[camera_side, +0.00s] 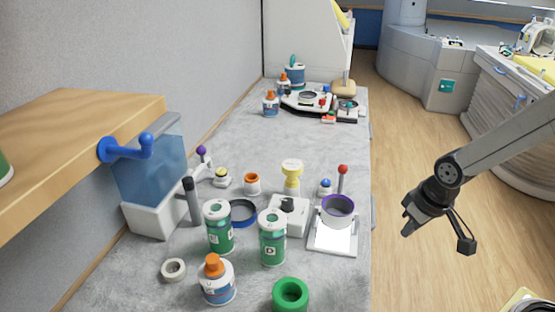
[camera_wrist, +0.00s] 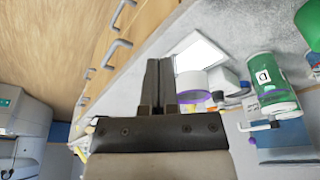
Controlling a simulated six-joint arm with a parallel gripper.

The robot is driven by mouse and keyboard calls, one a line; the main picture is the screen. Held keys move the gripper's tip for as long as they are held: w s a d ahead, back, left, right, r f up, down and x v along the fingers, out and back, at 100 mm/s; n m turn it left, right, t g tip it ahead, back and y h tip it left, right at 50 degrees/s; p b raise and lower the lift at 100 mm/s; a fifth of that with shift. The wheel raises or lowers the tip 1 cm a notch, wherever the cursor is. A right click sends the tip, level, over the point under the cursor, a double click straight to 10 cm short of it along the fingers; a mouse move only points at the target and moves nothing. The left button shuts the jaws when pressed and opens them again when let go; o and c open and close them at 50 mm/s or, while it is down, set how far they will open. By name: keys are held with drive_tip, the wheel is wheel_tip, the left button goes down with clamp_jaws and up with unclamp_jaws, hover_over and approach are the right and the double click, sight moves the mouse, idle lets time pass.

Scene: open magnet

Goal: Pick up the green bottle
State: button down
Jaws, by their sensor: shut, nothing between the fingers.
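Two green bottles with white lids and labels stand upright on the grey counter in the side view: one left (camera_side: 219,238), and one right (camera_side: 271,250) marked with a D. A green bottle with a letter label (camera_wrist: 275,88) lies toward the right of the wrist view, and part of another green thing (camera_wrist: 309,25) is cut off at its right edge. My gripper (camera_side: 407,226) hangs over the floor, right of the counter and apart from both bottles. Its fingers (camera_wrist: 160,72) are together with nothing between them.
The wood floor (camera_side: 400,150) beside the counter is clear.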

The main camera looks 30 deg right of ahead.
idle(0.4)
unclamp_jaws()
drive_tip(key=shift+r, duration=0.2)
wheel_tip(320, 180, up, 4)
drive_tip(key=n+t+y, duration=0.6)
drive_tip(key=t+y, duration=0.1)
drive_tip(key=t, duration=0.2)
hover_over(285, 231)
drive_tip(key=s+d, duration=0.2)
drive_tip(key=s, duration=0.2)
wheel_tip(285, 231, down, 4)
drive_tip(key=shift+d+r, duration=0.1)
drive_tip(key=shift+r, duration=0.1)
drive_tip(key=shift+f, duration=0.75)
